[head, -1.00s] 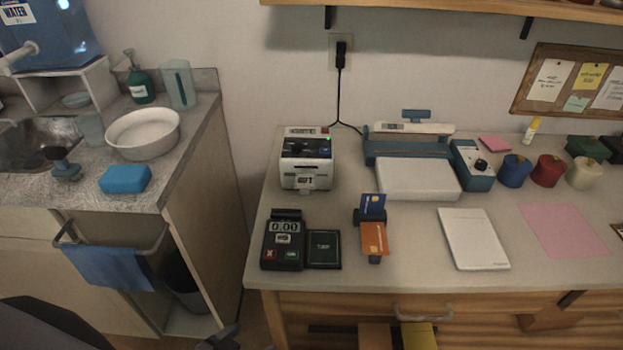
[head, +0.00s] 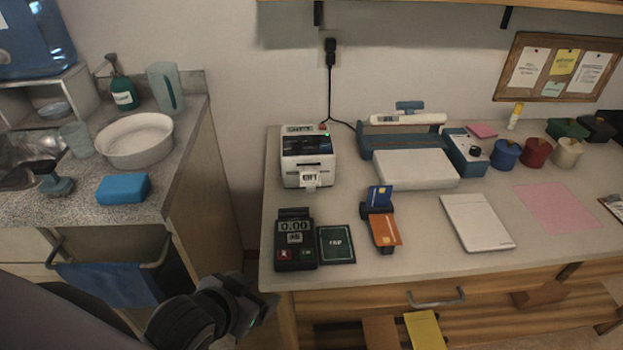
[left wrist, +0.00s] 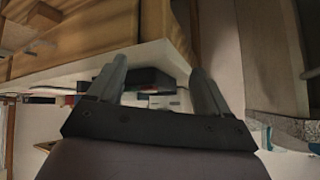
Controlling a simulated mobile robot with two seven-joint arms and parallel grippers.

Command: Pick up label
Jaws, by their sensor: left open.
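A white label (head: 311,178) with dark print sticks out of the front slot of a white and black label printer (head: 309,146). The printer stands at the back left of the right-hand table. My left gripper (head: 262,312) is low at the table's front left corner, well below and in front of the printer. It is open, with empty space between its fingers in the left wrist view (left wrist: 157,75). In that view the table edge lies beyond the fingers, and the label cannot be made out. My right gripper is not in view.
A card terminal (head: 296,238) and a dark pad (head: 337,245) lie in front of the printer. A card stand (head: 381,222) is to their right. The table's front edge (head: 420,274) is beside my left gripper. A counter (head: 80,215) stands left, across a gap.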

